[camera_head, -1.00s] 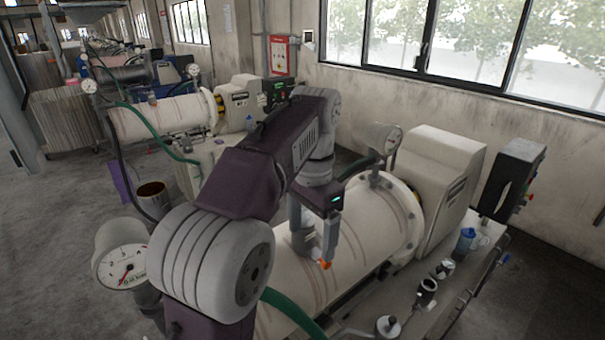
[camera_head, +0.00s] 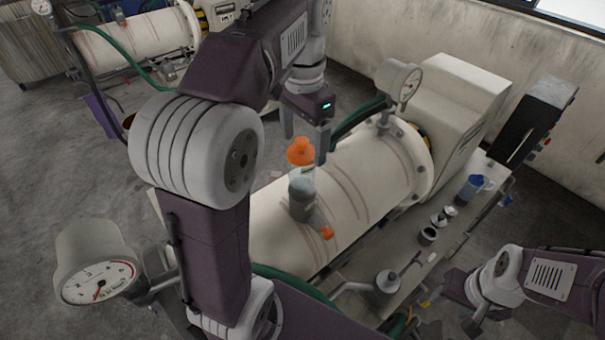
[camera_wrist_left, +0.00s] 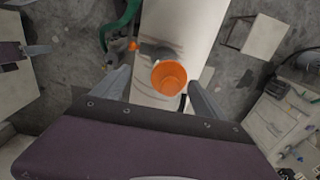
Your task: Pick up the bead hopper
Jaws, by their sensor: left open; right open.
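The bead hopper (camera_head: 301,190) is a clear bottle-like vessel with grey contents and an orange top. It stands upright on the white mill cylinder (camera_head: 365,170). My left gripper (camera_head: 305,143) is open, pointing down at the hopper's orange top, with its fingers above or around it; contact cannot be told. In the left wrist view, the round orange top (camera_wrist_left: 168,78) lies between the open fingers, nearer the right one. My right gripper (camera_head: 462,290) is at the lower right, away from the hopper; it is open.
A pressure gauge (camera_head: 399,82) rises behind the cylinder, and a large gauge (camera_head: 97,275) stands front left. An orange fitting (camera_head: 327,233) sits low on the cylinder.

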